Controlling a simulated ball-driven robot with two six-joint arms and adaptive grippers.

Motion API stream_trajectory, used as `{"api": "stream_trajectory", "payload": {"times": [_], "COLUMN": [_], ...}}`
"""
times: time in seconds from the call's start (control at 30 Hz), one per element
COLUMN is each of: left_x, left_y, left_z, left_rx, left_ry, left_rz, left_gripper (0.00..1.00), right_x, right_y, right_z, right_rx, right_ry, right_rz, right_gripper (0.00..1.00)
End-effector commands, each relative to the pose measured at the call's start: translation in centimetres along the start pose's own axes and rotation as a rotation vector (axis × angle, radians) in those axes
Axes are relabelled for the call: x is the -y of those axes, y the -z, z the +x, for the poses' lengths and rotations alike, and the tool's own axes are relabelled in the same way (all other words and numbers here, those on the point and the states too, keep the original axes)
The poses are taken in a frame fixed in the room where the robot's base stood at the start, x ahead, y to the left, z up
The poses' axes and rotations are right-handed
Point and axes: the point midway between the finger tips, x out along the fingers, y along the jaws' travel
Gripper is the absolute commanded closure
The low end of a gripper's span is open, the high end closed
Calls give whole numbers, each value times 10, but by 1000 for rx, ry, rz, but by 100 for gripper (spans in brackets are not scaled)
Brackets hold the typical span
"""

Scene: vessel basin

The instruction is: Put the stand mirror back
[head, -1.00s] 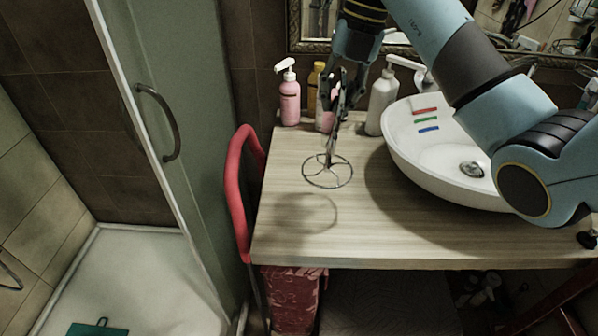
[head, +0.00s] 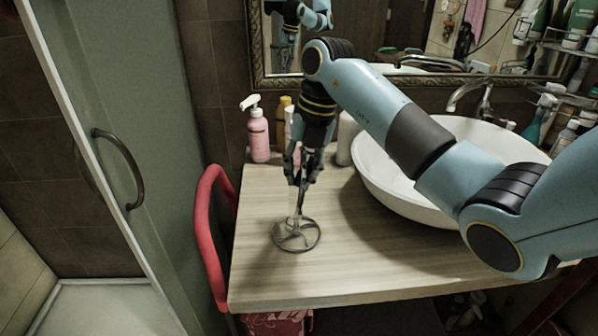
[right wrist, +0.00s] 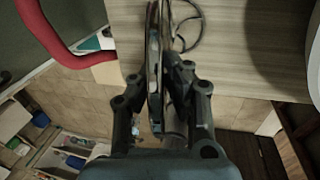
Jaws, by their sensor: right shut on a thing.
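The stand mirror shows in the head view as a round wire base (head: 297,235) with a thin stem above it. It is upright over the left part of the wooden counter (head: 365,255). The base is at or just above the counter top; I cannot tell whether it touches. My right gripper (head: 300,178) points down and is shut on the upper part of the mirror, hiding much of it. In the right wrist view the mirror's wire base (right wrist: 187,27) lies beyond my right gripper (right wrist: 165,62), and the mirror disc shows edge-on between the fingers. My left gripper is not in view.
A white basin (head: 385,180) is to the right. A red padded handle (head: 207,235) runs along the left edge. The front left counter is clear.

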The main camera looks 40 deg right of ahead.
Motion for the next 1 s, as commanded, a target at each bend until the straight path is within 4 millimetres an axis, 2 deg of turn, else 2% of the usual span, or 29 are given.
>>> {"api": "stream_trajectory", "payload": {"times": [0.2, 0.23, 0.4, 0.63, 0.77, 0.87, 1.0], "left_x": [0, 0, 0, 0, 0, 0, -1], "left_y": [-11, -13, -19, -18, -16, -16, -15], "left_z": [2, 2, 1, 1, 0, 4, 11], "left_rx": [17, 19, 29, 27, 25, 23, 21], "left_ry": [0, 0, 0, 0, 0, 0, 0], "left_rz": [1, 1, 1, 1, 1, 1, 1], "left_gripper": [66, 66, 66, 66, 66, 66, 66], "right_x": [0, 0, 0, 0, 0, 0, 0], "right_y": [0, 0, 0, 0, -1, -1, -2], "right_z": [2, 3, 2, 2, -5, -18, -50], "right_rx": [1, 0, 0, 0, 3, 5, 8], "right_ry": [-1, 0, 0, 0, -1, -2, -1], "right_rz": [0, 0, 0, 0, -1, -2, -2], "right_gripper": [100, 88, 66, 66, 66, 66, 66]}}
